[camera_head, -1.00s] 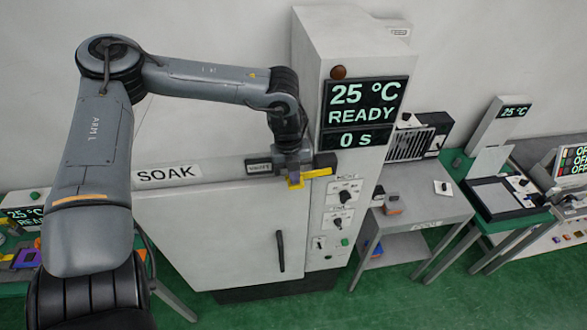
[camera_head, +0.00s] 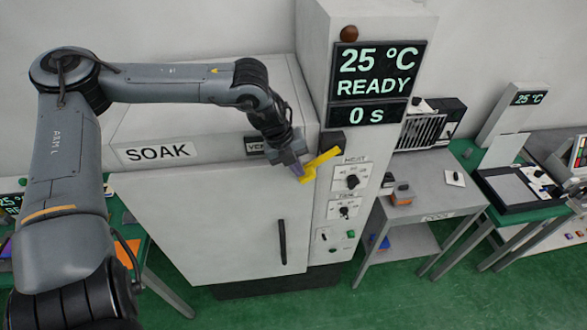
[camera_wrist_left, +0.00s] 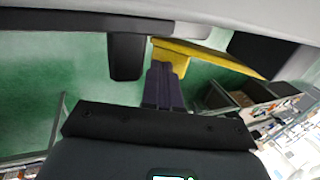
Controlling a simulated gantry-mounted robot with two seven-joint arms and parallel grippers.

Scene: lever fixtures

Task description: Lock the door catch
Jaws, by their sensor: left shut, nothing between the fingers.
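The oven marked SOAK has its large pale door (camera_head: 215,225) closed, with a dark vertical handle (camera_head: 282,242). A yellow catch lever (camera_head: 320,163) sits near the door's top right corner, slanting up to the right towards a black block (camera_head: 330,142) on the control column. My left gripper (camera_head: 301,172) is shut and empty at the lever's lower left end, touching or very close to it. In the left wrist view its purple-grey fingers (camera_wrist_left: 163,88) are together just below the yellow lever (camera_wrist_left: 215,57). My right gripper is not in view.
The control column holds a display (camera_head: 377,72) reading 25 °C READY and several knobs. A grey bench (camera_head: 430,192) stands to the right, and a green-topped table lies beyond it. The green floor (camera_head: 420,285) in front is clear.

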